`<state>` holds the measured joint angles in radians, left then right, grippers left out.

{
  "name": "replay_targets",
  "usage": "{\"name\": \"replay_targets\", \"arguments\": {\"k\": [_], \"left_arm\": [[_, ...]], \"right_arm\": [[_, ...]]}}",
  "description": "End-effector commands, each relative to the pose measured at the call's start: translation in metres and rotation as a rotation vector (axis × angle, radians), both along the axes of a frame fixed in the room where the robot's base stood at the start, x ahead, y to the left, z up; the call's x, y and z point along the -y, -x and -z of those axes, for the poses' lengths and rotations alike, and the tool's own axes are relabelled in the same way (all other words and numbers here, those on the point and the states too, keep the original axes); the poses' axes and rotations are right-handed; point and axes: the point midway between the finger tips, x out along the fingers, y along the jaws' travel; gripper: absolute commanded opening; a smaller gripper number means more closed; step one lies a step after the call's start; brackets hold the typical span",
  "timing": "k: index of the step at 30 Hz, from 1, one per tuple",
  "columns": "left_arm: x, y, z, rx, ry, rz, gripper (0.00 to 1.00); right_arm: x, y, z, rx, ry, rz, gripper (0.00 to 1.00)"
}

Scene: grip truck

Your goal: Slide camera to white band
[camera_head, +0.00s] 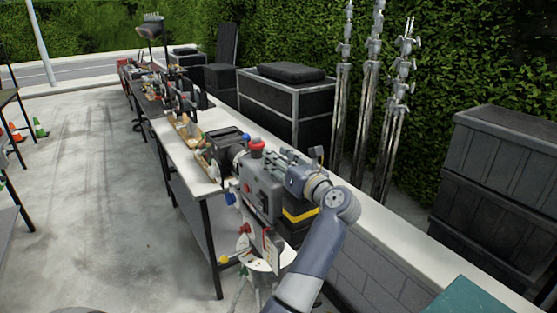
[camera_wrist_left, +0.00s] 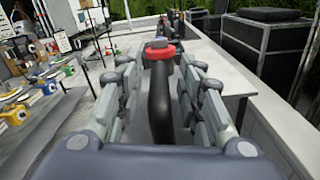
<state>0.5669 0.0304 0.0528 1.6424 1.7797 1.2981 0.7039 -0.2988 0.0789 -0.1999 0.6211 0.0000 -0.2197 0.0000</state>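A grey and black camera-like device (camera_head: 262,190) with red, blue and yellow knobs stands at the near end of the long white table. My left gripper (camera_head: 272,156) is over its top, with my arm coming in from the lower right. In the left wrist view, a black handle (camera_wrist_left: 160,100) with a red ring at its far end lies between the fingers of my left gripper (camera_wrist_left: 160,88). The fingers are spread on both sides, with narrow gaps to the handle. I cannot clearly pick out a white band. My right gripper is not in view.
The white table (camera_head: 178,150) runs away to the upper left, with assorted gear on it. Black cases (camera_head: 285,105) and metal stands (camera_head: 368,100) stand behind, before a hedge. Dark crates (camera_head: 490,185) are at the right. The concrete floor at the left is mostly clear.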

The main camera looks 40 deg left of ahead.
Motion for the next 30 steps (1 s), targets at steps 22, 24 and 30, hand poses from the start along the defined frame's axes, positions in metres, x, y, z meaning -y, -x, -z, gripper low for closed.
{"name": "replay_targets", "arguments": {"k": [22, 24, 30], "left_arm": [[0.071, 0.020, 0.001, -0.001, 0.001, -0.001, 0.35], [0.071, 0.020, 0.001, -0.001, 0.000, -0.001, 0.35], [0.071, 0.020, 0.000, 0.000, -0.001, -0.001, 0.35]], "right_arm": [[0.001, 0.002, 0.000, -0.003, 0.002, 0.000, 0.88], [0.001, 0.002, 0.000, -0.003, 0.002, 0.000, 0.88], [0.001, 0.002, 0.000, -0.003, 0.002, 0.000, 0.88]]}}
